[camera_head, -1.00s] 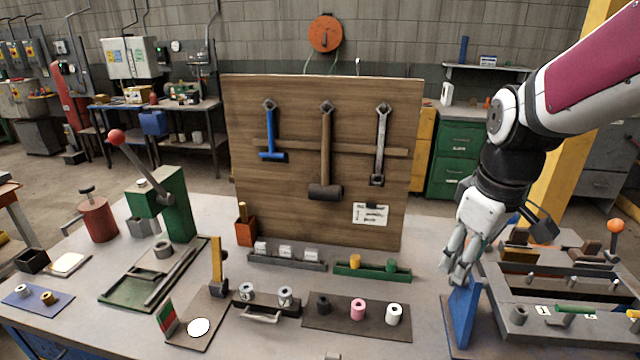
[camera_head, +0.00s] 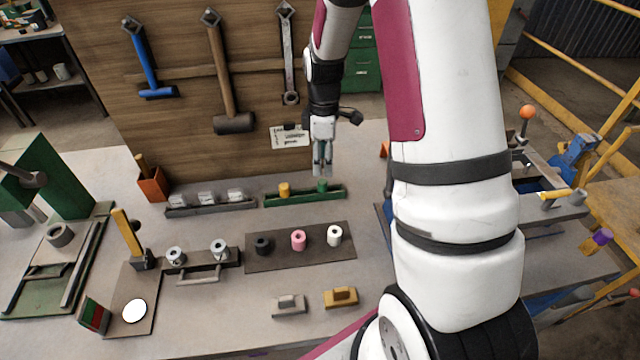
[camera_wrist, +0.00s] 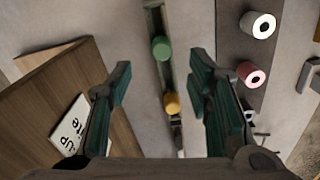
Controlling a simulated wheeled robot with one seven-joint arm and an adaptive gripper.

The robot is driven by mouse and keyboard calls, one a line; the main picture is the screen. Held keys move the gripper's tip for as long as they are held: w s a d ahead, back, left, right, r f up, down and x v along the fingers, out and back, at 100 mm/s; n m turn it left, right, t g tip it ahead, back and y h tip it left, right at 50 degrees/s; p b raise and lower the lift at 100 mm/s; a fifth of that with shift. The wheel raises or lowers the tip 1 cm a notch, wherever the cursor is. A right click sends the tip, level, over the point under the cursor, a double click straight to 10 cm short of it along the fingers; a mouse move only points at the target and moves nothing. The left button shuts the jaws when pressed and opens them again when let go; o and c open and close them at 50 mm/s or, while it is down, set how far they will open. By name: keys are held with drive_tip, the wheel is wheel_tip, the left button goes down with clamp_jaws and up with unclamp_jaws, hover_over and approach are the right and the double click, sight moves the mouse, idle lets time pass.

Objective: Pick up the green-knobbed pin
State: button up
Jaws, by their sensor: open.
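The green-knobbed pin (camera_head: 322,186) stands in the right part of a green rail (camera_head: 305,200) on the bench, with a yellow-knobbed pin (camera_head: 284,189) to its left. My gripper (camera_head: 322,168) is open, just above and behind the green knob in the head view. In the wrist view the green knob (camera_wrist: 161,48) lies ahead of and between my open fingers (camera_wrist: 160,88), apart from them. The yellow knob (camera_wrist: 172,103) shows nearer the gripper base there. The pins' shafts are hidden below their knobs.
A wooden tool board (camera_head: 200,90) stands close behind the rail. A grey rail with white blocks (camera_head: 210,206) lies left. A dark mat (camera_head: 270,262) with black, pink and white rolls lies in front.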

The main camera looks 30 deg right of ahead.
sight(322, 181)
drive_tip(key=shift+a+f+p, duration=0.15)
drive_tip(key=shift+f+p, duration=0.45)
drive_tip(key=shift+f, duration=3.6)
clamp_jaws()
